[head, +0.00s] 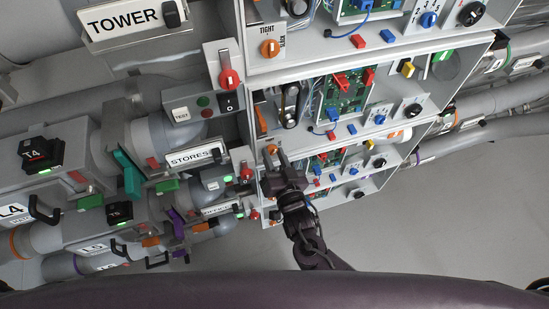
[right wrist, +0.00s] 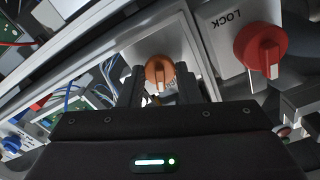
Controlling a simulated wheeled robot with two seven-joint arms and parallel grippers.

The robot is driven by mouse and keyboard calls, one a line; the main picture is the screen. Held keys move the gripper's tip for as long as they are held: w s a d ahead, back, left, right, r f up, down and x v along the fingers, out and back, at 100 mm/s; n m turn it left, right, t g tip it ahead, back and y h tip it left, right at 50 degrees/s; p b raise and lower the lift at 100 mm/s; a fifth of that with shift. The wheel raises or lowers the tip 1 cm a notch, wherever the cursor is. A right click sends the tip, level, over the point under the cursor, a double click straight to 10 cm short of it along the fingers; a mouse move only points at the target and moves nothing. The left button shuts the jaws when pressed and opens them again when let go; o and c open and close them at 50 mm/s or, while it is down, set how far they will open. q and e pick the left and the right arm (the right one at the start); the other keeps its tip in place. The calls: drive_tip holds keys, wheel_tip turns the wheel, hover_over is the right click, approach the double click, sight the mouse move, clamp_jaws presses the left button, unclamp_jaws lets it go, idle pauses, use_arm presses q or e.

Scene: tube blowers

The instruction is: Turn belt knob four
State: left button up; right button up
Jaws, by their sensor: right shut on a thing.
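My left gripper is not in view.
A red knob (right wrist: 260,50) marked LOCK is close to the right of the fingers. Upper bays hold another orange knob (head: 269,48), circuit boards (head: 344,90) and dials. Pipes and a STORES sign (head: 194,157) crowd the left. Grey floor (head: 440,220) is clear at right.

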drive_tip(key=m+b, duration=0.1)
drive_tip(key=m, duration=0.2)
drive_tip(key=shift+f+m, duration=0.15)
drive_tip(key=shift+m, duration=0.25)
drive_tip(key=m, duration=0.2)
drive_tip(key=shift+m+b, duration=0.3)
drive_tip(key=shift+m, duration=3.4)
drive_tip(key=o, duration=0.7)
drive_tip(key=shift+s, duration=0.1)
